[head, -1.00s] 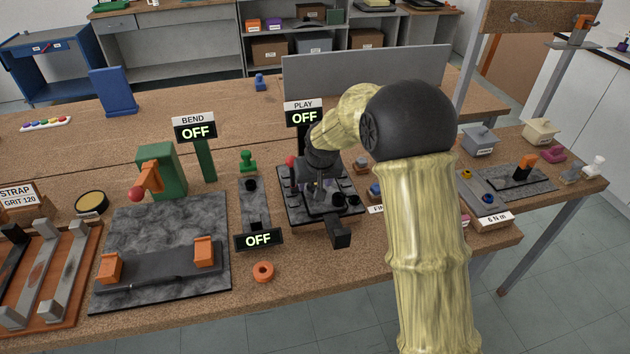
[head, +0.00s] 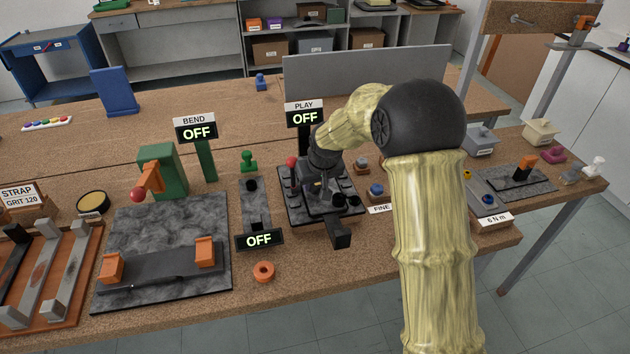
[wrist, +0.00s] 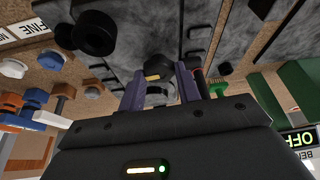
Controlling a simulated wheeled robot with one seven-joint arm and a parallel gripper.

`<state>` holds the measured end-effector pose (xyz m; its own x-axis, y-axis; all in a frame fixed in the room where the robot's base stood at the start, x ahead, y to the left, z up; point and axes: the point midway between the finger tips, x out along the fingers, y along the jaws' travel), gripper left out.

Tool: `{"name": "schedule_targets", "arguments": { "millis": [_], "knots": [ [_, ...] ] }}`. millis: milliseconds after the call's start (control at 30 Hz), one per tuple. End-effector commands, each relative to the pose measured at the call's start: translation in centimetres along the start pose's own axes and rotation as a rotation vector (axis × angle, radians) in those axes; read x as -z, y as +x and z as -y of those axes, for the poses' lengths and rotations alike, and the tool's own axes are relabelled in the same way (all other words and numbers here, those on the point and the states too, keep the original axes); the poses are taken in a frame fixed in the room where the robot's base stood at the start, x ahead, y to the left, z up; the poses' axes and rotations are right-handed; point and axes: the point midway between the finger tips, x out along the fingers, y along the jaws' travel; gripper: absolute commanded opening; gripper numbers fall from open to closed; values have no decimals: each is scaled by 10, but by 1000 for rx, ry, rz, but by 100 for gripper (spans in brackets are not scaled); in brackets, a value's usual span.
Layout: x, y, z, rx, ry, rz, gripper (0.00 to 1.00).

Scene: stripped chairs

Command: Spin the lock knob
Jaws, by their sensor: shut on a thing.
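The dark fixture plate (head: 288,212) under the PLAY sign lies on the cork bench, and my gripper (head: 320,192) is low over it. In the wrist view my gripper (wrist: 162,82) has its two purple fingers on either side of a small dark knob (wrist: 158,68) with a yellow mark, which I take for the lock knob. The fingers are shut on it. A grey round part shows just below it between the fingers. My wrist hides most of the knob in the head view.
The PLAY sign (head: 305,117), BEND sign (head: 196,132) and a front display (head: 259,239) all read OFF. A red-tipped lever (head: 292,162) stands close left of my gripper. Black round knobs (wrist: 93,33) are near it. An orange ring (head: 264,271) lies in front.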

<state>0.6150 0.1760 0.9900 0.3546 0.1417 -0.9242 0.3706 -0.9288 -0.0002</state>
Motion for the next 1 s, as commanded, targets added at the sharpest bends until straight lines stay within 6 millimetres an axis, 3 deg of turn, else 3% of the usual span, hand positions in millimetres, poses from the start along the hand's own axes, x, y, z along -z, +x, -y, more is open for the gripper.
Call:
{"name": "schedule_targets", "arguments": {
  "millis": [1000],
  "knots": [
    [6, -2, -6, 338, -811, -6, 10]
  ]
}}
